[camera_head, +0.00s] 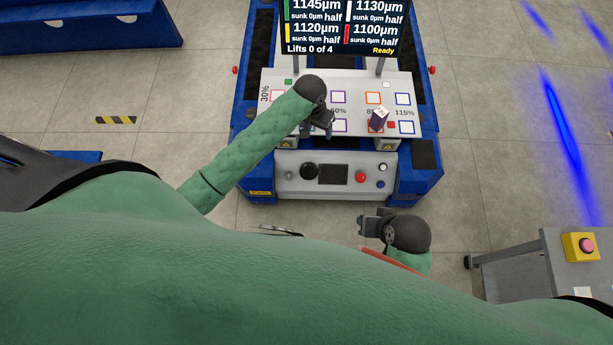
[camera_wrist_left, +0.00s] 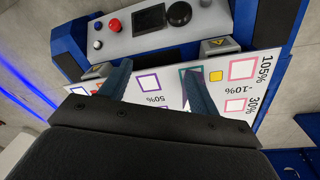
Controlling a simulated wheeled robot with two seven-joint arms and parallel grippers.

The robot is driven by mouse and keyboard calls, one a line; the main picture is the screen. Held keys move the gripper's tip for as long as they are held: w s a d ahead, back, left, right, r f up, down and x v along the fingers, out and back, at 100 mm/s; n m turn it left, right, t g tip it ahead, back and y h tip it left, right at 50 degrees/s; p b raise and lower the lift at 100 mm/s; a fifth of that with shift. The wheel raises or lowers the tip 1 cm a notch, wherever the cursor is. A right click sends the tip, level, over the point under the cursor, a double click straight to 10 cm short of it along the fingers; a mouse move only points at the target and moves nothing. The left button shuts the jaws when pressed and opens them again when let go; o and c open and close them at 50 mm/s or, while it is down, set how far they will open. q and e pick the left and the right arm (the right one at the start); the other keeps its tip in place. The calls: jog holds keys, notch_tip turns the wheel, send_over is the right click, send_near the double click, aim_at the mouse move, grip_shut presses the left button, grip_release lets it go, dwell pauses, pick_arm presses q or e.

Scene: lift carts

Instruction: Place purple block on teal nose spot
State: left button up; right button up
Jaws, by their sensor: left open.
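The purple block (camera_head: 377,122) stands on the white marked board (camera_head: 354,80) of the cart, right of my left gripper. It has a pale top and a dark purple side; I cannot make it out in the left wrist view. My left gripper (camera_head: 320,130) is over the middle of the board. Its two fingers (camera_wrist_left: 158,88) are apart with nothing between them, above outlined squares.
A small red piece (camera_head: 391,125) lies beside the purple block. A green piece (camera_head: 288,82) is at the board's back left, and a yellow piece (camera_wrist_left: 216,76) shows by one finger. The control panel (camera_head: 333,174) is in front, the display (camera_head: 342,25) behind.

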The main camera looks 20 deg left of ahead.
pick_arm(q)
jog(key=s+d+r+t, duration=0.1)
jog(key=s+r, duration=0.1)
jog(key=s, duration=0.6)
jog(key=s+d+r+t+h, duration=0.1)
jog(key=s+d, duration=0.1)
jog(key=s, duration=0.7)
jog(key=s+d+r, duration=0.1)
jog(key=s+r, duration=0.1)
jog(key=s, duration=0.6)
jog(key=shift+s+d+r+t+h, duration=0.25)
jog(key=shift+s+r+t+h, duration=0.1)
jog(key=shift+s+t+h, duration=0.05)
pick_arm(e)
jog(key=shift+s, duration=0.1)
